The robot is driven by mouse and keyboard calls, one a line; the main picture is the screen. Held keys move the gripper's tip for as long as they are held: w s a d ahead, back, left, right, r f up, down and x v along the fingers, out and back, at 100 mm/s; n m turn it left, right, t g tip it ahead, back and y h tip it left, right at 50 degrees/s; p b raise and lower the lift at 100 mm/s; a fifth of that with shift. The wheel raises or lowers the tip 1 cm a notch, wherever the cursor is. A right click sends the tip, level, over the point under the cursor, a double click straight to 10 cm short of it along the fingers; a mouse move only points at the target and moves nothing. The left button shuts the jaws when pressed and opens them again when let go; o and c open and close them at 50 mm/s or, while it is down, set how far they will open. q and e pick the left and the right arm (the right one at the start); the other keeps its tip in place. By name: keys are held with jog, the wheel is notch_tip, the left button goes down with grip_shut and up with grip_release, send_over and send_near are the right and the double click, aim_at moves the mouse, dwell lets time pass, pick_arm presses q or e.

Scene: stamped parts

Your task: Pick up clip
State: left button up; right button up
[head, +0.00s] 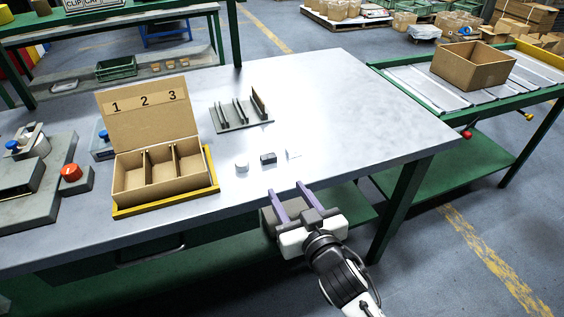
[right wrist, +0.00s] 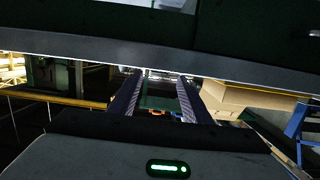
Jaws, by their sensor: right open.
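Three small parts lie in a row near the front edge of the grey table (head: 330,100) in the head view: a white round part (head: 242,165), a dark block (head: 268,158) and a small whitish piece (head: 293,153). I cannot tell for certain which is the clip. My right gripper (head: 286,187) is open and empty, its purple fingers apart, at the table's front edge, nearer me than the parts. In the right wrist view its fingers (right wrist: 157,76) are apart with nothing between them, and no small part shows. My left gripper is not in view.
A cardboard box with compartments 1, 2, 3 (head: 118,180) stands in a yellow tray (head: 165,205). A slotted grey rack (head: 243,127) is behind the parts. A fixture with a red button (head: 71,172) is at left. The table's right side is clear.

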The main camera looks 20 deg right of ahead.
aim_at(268, 155)
jog(key=w+r+g, duration=0.2)
jog(key=w+r, duration=0.2)
jog(key=r, duration=0.1)
jog(key=shift+w+a, duration=0.1)
jog(key=shift+w, duration=0.3)
jog(key=x, duration=0.2)
jog(key=shift+w+f, duration=0.3)
jog(key=shift+f, duration=0.05)
jog(key=shift+f+x, duration=0.15)
jog(key=shift+x, duration=1.35)
jog(key=shift+f+x, duration=0.2)
jog(key=shift+x, duration=1.3)
jog(key=shift+s+a, duration=0.1)
jog(key=shift+a, duration=0.05)
jog(key=c, duration=1.1)
